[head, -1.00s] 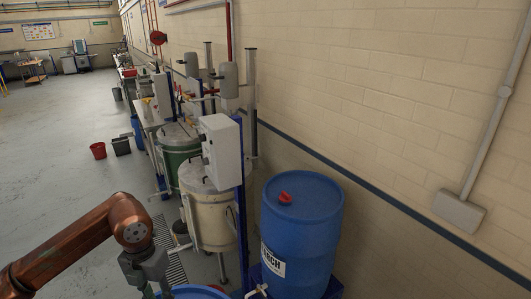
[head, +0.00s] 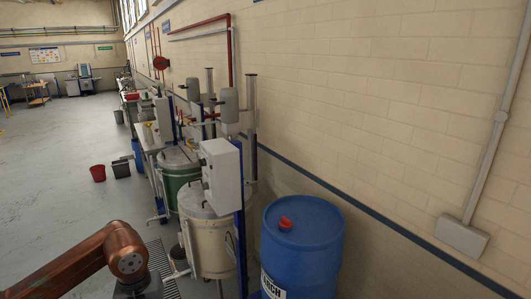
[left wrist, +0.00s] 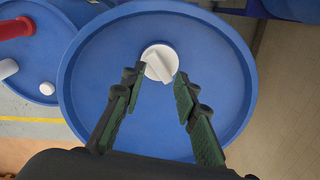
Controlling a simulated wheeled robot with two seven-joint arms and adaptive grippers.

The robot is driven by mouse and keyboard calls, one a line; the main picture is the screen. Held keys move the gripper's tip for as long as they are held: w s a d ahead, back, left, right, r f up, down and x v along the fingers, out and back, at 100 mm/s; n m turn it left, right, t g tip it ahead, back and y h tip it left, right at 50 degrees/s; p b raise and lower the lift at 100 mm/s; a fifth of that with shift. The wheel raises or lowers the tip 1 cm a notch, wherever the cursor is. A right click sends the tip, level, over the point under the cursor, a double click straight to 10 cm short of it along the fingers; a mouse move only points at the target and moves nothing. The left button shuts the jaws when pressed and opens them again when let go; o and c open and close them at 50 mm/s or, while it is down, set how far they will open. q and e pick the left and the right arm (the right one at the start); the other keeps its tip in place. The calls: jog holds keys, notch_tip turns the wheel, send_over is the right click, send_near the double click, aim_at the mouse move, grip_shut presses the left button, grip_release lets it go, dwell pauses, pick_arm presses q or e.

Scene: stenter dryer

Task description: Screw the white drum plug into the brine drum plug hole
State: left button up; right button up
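The white drum plug (left wrist: 159,62) sits at the round blue drum top (left wrist: 100,85), near its far edge, in the left wrist view. It has a raised bar across it. The plug hole is not visible; the plug may cover it. My left gripper (left wrist: 159,82) is open, its two fingers spread on the near side of the plug. The left fingertip is close to the plug's edge; I cannot tell if it touches. In the head view my left arm reaches in at the bottom left and its fingers are cut off. My right gripper is not in view.
A blue drum (head: 315,250) with a red plug (head: 285,224) stands by the wall. A cream vat (head: 207,245) and a green vat (head: 178,175) stand beyond. In the left wrist view another blue drum (left wrist: 62,35) with a red object (left wrist: 14,28) is at upper left.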

pick_arm(q)
jog(key=shift+f+b, duration=0.55)
jog(key=shift+f, duration=0.4)
jog(key=shift+o, duration=0.2)
jog(key=shift+s+d+f+b, duration=0.15)
jog(key=shift+f+b, duration=0.5)
jog(key=shift+f, duration=0.45)
jog(key=shift+c, duration=0.2)
jog(key=shift+c, duration=0.2)
jog(key=shift+r, duration=0.1)
grip_shut()
